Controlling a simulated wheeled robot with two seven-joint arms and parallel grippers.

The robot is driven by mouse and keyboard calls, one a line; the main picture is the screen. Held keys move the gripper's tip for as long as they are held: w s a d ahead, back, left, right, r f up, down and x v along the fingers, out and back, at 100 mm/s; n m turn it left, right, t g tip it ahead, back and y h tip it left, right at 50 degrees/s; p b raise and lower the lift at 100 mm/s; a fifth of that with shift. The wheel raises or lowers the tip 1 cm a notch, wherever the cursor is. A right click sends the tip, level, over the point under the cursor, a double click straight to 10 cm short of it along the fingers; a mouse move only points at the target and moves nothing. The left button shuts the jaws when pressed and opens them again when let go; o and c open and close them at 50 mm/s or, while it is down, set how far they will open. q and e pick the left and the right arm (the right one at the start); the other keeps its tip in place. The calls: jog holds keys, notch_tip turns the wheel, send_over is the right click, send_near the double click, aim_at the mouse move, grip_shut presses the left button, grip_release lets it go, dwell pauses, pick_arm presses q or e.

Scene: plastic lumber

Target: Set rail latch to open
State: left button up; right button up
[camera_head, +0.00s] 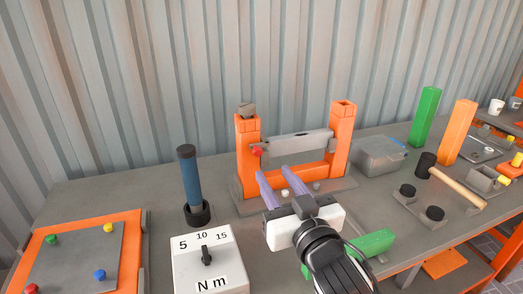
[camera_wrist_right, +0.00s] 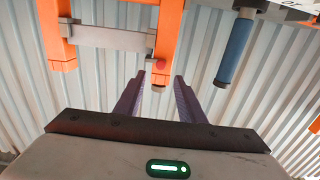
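The rail latch is a grey bar (camera_head: 297,146) lying across two orange posts (camera_head: 342,140), with a red knob (camera_head: 257,151) at its left end. In the wrist view the knob appears near the gap between the fingertips (camera_wrist_right: 159,76); contact cannot be made out. My left gripper is not in view.
A blue-handled tool (camera_head: 190,178) stands upright left of the frame. A torque dial box (camera_head: 208,268) is in front. A green block (camera_head: 372,243) lies beside my right arm.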

aim_at(258, 153)
jog(key=x, duration=0.8)
jog(key=shift+w+a+p, duration=0.2)
jog(key=shift+w+p, duration=0.05)
jog(key=shift+p, duration=0.05)
grip_shut()
